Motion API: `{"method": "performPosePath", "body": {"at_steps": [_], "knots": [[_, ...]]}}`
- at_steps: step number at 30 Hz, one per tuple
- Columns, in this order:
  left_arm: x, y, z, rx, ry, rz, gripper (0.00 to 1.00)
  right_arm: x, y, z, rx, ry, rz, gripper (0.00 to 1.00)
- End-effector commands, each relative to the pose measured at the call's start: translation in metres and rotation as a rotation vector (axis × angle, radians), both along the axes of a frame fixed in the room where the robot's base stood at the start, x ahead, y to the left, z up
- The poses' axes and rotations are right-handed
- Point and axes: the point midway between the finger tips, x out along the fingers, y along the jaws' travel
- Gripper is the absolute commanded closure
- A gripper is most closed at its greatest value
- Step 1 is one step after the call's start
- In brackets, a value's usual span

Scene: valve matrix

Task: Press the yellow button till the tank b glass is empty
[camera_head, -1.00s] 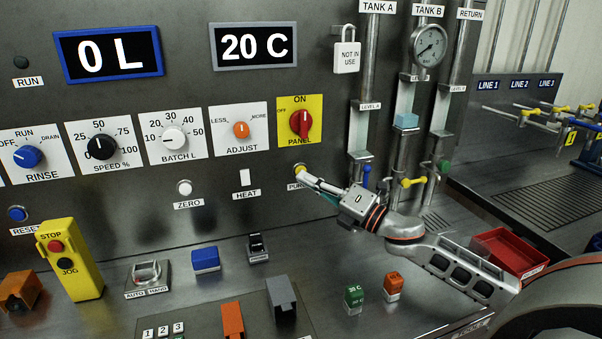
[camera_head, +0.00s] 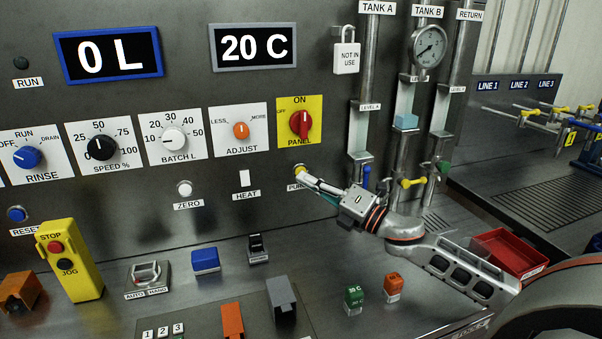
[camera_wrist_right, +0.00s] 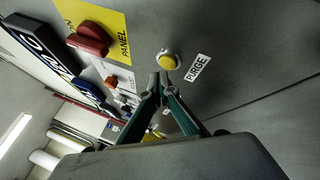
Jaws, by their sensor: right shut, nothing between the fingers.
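The yellow button (camera_head: 299,168) sits on the upright steel panel, above the PURGE label, which is partly hidden by my right gripper. It also shows in the right wrist view (camera_wrist_right: 168,61). My right gripper (camera_head: 306,175) is shut and empty, its fingertips at the button's lower right. In the wrist view the fingertips (camera_wrist_right: 158,82) are right by the button; I cannot tell whether they touch it. The tank B glass (camera_head: 405,100) is a narrow window on the TANK B pipe, with light blue liquid (camera_head: 405,122) in its lower part. My left gripper is not in view.
A red PANEL knob (camera_head: 301,124) is above the button. A white ZERO button (camera_head: 184,188) and HEAT switch (camera_head: 244,178) are to its left. Yellow (camera_head: 412,182) and blue (camera_head: 366,177) valve handles are close to the right. A red tray (camera_head: 508,250) lies beyond my arm.

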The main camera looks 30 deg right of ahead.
Motion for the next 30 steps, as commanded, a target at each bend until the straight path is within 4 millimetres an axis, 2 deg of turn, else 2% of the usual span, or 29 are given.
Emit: {"method": "performPosePath", "body": {"at_steps": [30], "knots": [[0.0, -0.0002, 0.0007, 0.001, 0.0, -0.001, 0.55, 0.0088, -0.0021, 0.0001, 0.0, 0.0, 0.0, 1.0]]}}
